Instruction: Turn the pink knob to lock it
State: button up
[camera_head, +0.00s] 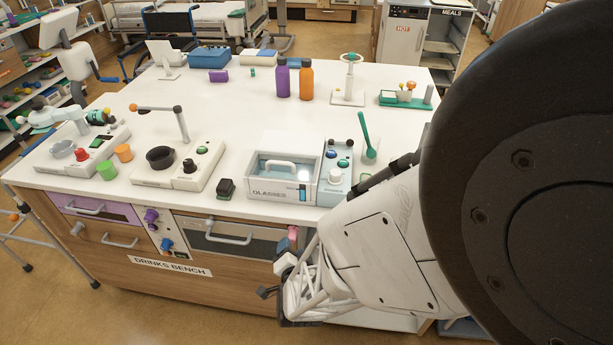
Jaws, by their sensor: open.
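The pink knob (293,232) shows on the front of the bench, right of the oven-like drawer, and is partly covered by my arm. My gripper (275,278) is in front of the bench, just below and left of the pink knob. It is open, and I see nothing between its fingers. Whether it touches the knob, and which way the knob is turned, I cannot tell. My arm hides the bench front right of the knob.
A purple knob (151,215) and a blue knob (166,244) sit further left on the front. The drawer handle (228,236) juts out beside the gripper. A glasses box (283,177) stands above on the white top.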

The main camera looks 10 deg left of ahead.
aim_at(292, 233)
jog(key=shift+x, duration=2.05)
jog(key=c, duration=0.9)
